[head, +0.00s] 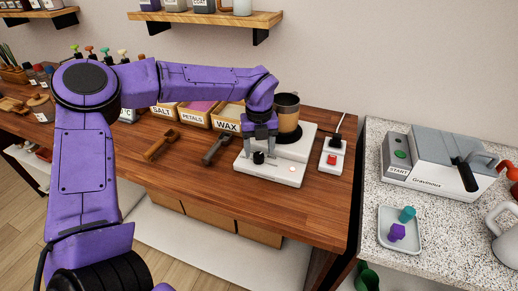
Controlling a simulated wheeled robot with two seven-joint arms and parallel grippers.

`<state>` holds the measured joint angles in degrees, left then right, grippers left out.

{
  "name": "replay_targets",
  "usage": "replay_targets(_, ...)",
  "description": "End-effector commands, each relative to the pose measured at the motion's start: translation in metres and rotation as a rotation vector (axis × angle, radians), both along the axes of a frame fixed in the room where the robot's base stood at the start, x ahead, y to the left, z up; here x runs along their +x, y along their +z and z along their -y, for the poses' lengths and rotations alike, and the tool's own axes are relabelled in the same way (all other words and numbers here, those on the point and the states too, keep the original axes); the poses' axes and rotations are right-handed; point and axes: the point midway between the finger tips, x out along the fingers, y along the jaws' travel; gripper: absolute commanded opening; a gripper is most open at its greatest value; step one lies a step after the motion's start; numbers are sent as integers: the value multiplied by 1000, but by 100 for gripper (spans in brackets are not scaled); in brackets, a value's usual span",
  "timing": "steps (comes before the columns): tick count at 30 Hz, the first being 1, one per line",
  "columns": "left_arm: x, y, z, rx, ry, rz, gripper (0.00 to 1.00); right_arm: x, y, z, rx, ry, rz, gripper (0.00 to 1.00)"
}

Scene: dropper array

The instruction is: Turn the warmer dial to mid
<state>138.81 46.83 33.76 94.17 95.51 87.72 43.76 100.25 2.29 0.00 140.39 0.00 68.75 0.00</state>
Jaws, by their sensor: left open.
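The white warmer (272,172) stands near the right end of the wooden table, with a dark amber-toned pot (288,118) on its raised plate. Its black dial (258,157) sits on the front part, and a small light (292,169) glows to the right of it. My left gripper (260,149) points down over the dial, with its open fingers beside or just above the dial. I cannot tell whether they touch it. The dial's pointer is too small to read. My right gripper is not in view.
A power strip with a red switch (332,159) lies right of the warmer. A dark scoop (216,148) and a wooden tool (161,144) lie to the left, before the labelled boxes (227,124). A speckled counter with a grey machine (440,160) stands at right.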

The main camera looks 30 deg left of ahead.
Motion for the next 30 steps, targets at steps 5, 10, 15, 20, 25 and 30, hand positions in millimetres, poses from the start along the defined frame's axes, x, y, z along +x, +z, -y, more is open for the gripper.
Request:
replay_targets(5,-1,-18,-1,0,2,0,61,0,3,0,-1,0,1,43)
replay_targets(10,-1,-20,-2,1,3,1,61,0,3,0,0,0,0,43)
replay_targets(15,-1,-20,-2,1,3,1,35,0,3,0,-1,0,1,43)
replay_targets(20,-1,-20,-2,1,3,1,5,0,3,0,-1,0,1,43)
replay_targets(25,-1,-17,-2,0,-98,0,5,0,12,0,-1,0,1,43)
replay_targets(30,-1,-19,-2,2,-138,1,5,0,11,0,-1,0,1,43)
